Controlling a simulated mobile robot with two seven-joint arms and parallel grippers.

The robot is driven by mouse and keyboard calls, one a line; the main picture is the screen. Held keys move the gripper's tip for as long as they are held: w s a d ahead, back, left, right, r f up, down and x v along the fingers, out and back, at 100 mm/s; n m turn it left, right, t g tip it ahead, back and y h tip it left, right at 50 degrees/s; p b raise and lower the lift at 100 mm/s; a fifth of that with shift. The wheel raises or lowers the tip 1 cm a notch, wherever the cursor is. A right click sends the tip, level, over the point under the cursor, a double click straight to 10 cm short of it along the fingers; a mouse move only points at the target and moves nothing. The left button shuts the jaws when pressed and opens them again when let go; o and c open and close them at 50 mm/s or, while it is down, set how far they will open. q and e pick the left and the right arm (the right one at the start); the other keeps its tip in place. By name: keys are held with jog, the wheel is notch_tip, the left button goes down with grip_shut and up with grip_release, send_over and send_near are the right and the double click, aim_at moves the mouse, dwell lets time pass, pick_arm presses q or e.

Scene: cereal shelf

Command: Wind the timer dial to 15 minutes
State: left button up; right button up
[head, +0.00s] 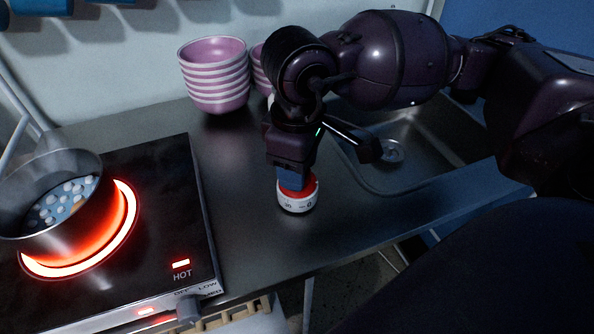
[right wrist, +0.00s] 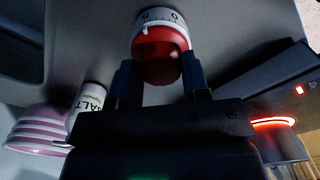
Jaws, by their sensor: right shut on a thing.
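The timer (head: 298,203) stands on the steel counter, a white ring with printed numbers and a red dial on top. In the head view "0" and what looks like "30" show on the white ring. In the right wrist view the red dial (right wrist: 160,66) lies between the fingers, and the white ring (right wrist: 155,17) shows a 0 and a 5 with a small white mark. My right gripper (head: 293,184) points down from above and is shut on the red dial. Its fingers also show in the right wrist view (right wrist: 160,85). My left gripper is not in view.
A hot plate (head: 190,215) with a glowing ring and a pot (head: 50,200) stands at left. Stacked pink bowls (head: 215,75) stand behind. A sink (head: 420,130) lies at right. A salt container (right wrist: 88,108) shows in the right wrist view.

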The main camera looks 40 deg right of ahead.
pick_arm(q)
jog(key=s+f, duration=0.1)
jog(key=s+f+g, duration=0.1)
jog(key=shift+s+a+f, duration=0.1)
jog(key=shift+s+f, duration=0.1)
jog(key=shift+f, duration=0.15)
pick_arm(e)
jog(key=shift+f, duration=0.45)
jog(key=o, duration=0.6)
jog(key=shift+f, duration=0.1)
jog(key=shift+o, duration=0.2)
jog(key=shift+w+a+r+p, duration=0.1)
jog(key=shift+r+p, duration=0.45)
jog(key=shift+r, duration=1.3)
jog(key=shift+w+a+r+p, duration=0.1)
jog(key=shift+r+p, duration=0.4)
jog(key=shift+r, duration=1.3)
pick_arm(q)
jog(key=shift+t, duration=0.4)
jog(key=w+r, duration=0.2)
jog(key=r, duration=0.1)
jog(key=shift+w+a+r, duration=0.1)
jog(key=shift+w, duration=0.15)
pick_arm(e)
jog(key=shift+r, duration=0.2)
